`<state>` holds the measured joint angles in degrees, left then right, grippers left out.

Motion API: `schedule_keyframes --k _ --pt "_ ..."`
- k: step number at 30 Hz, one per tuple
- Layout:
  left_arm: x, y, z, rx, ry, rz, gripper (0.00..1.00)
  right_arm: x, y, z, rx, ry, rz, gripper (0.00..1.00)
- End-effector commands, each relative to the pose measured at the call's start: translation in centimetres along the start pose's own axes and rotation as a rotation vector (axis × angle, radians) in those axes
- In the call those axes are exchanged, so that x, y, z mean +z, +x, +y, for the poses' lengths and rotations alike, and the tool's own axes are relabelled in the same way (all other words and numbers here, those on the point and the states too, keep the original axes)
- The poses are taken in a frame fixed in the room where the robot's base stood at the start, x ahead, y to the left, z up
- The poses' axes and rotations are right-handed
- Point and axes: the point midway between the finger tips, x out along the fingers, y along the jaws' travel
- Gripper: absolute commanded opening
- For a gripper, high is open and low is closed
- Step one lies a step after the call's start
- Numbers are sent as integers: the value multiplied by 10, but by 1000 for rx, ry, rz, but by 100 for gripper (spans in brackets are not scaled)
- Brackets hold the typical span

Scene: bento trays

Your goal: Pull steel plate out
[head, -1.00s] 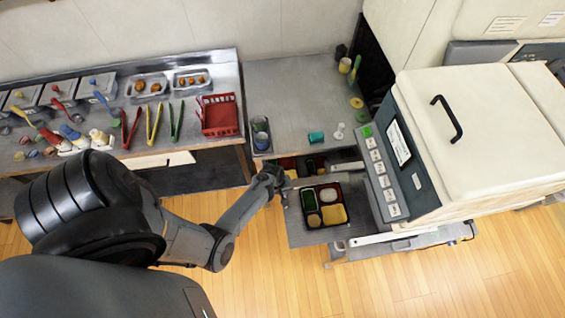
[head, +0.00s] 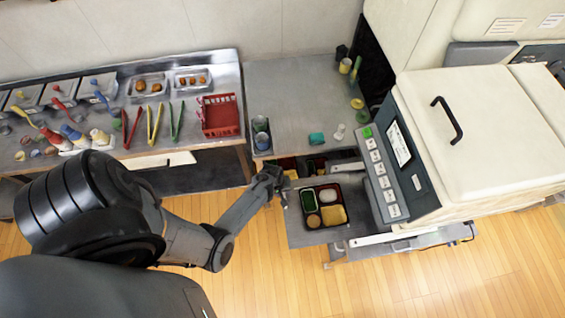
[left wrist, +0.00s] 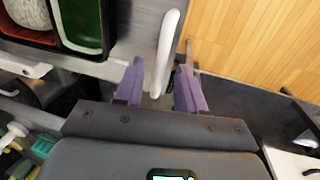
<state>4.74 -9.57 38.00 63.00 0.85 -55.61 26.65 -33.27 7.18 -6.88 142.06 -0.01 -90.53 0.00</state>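The steel plate (head: 303,236) is a flat grey shelf sticking out from under the white machine, and a black bento tray (head: 344,228) with filled compartments rests on it. My left gripper (head: 284,187) is at the plate's left edge. In the left wrist view my left gripper (left wrist: 160,68) has its two purple fingers apart, with a white handle (left wrist: 166,45) reaching between them. A gap shows beside the handle, so the fingers do not look closed on it. The plate (left wrist: 140,25) and part of the tray (left wrist: 83,22) also show there. My right gripper is not in view.
The white sealing machine (head: 480,140) with its button panel stands right of the plate. A grey counter (head: 300,95) holds cups and a teal item (head: 316,138). A left table carries a red basket (head: 219,115) and tongs. Open wooden floor lies in front.

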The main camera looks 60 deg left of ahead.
Motion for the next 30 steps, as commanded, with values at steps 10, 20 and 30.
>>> schedule_keyframes --k 10,20,30 --pt "0 -38 2 0 0 0 39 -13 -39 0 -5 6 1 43" --pt "0 -79 1 -1 -1 0 39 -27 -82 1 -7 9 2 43" --pt "0 -103 0 0 0 0 39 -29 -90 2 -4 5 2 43"
